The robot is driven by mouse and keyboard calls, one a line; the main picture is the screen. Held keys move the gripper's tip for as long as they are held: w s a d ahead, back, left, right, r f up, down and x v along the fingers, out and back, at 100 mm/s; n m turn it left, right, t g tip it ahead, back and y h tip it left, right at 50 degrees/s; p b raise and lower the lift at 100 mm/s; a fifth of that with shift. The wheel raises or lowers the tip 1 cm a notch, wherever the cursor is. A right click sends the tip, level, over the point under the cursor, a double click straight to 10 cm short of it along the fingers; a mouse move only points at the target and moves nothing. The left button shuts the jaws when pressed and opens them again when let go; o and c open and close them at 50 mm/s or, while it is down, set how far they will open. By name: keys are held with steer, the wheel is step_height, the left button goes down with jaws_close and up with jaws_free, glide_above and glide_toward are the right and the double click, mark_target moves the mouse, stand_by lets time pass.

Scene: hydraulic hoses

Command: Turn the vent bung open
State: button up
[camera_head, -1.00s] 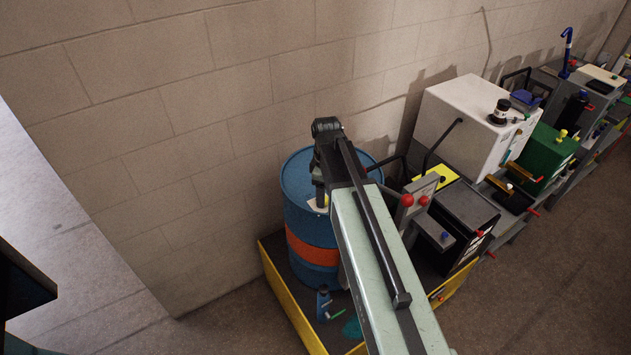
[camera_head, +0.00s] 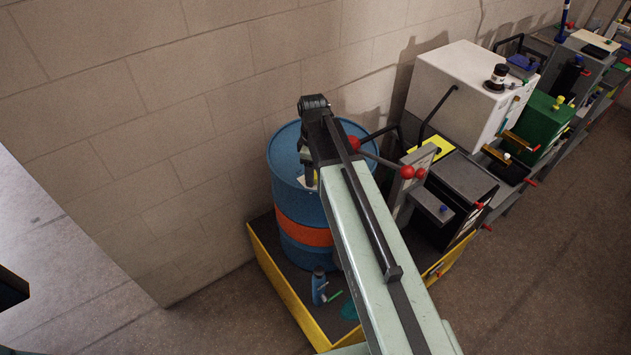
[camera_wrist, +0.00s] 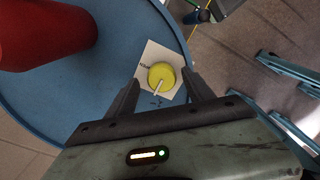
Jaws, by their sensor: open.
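The vent bung is a round yellow cap (camera_wrist: 161,76) with a white pointer. It sits on a white label (camera_wrist: 152,58) on top of the blue drum (camera_wrist: 105,85), near the rim. The drum (camera_head: 285,170) also shows in the head view, where the bung is not clearly visible. My gripper (camera_wrist: 160,79) is open, with one finger to each side of the bung in the wrist view. I cannot tell whether either finger touches it. In the head view my gripper (camera_head: 309,177) points down at the drum top, partly hidden by my arm.
A red cylinder (camera_wrist: 45,30) stands on the drum top. The drum stands in a yellow-edged tray (camera_head: 285,298) with a small blue bottle (camera_head: 319,286). Red-knobbed levers (camera_head: 408,172) and a white box (camera_head: 465,90) are at right. The wall (camera_head: 130,130) is behind.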

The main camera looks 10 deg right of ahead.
steer(key=shift+f, duration=0.6)
steer(key=shift+r, duration=0.15)
steer(key=shift+c, duration=0.3)
